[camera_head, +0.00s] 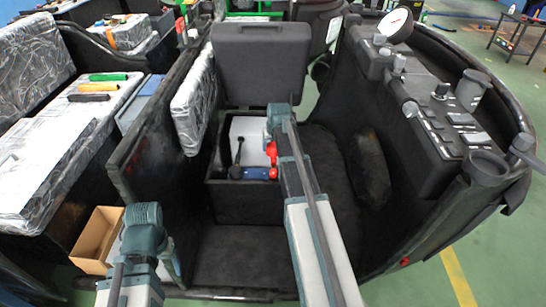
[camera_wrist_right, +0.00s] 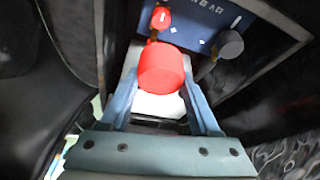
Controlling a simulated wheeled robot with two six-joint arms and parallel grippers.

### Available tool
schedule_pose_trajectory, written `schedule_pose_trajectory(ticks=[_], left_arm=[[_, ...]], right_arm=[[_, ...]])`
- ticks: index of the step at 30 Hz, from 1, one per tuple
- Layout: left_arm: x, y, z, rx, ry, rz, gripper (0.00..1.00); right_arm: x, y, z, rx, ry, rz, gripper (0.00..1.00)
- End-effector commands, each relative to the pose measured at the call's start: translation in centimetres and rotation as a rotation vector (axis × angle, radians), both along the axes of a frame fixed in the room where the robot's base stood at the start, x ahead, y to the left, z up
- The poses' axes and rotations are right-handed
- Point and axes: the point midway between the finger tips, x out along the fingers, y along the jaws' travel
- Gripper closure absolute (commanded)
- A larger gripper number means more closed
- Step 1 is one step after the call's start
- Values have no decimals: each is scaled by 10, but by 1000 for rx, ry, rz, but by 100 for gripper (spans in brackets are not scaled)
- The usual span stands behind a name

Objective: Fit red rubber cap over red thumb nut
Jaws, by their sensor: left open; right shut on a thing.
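My right gripper (camera_wrist_right: 165,95) is shut on the red rubber cap (camera_wrist_right: 165,70), a short, wide red cylinder between its blue fingers in the right wrist view. The smaller red thumb nut (camera_wrist_right: 160,18) shows just beyond the cap, on a dark blue panel (camera_wrist_right: 205,18); a gap shows between them in the picture. In the head view, my right arm reaches to the open box under the seat, where red parts (camera_head: 271,151) show; I cannot tell cap from nut there. My left arm's wrist (camera_head: 145,225) is at the lower left. The left gripper's fingers are mostly hidden and are away from the box.
A grey round knob (camera_wrist_right: 230,43) stands right of the nut in the wrist view. The dark box (camera_head: 240,202) and the seat back (camera_head: 262,65) surround the work place. A cardboard box (camera_head: 97,238) is at left. A control console (camera_head: 435,115) is at right.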

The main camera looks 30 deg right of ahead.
Motion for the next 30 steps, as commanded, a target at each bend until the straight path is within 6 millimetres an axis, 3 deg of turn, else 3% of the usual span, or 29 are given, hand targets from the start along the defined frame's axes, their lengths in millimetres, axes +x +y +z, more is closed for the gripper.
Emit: schedule_pose_trajectory(ticks=[17, 30], left_arm=[[0, 0, -17, 0, 0, 0, 29], [0, 0, -56, 0, 0, 0, 29]], right_arm=[[4, -4, -17, 1, 0, -12, 90], [4, -4, -56, 0, 0, -11, 90]])
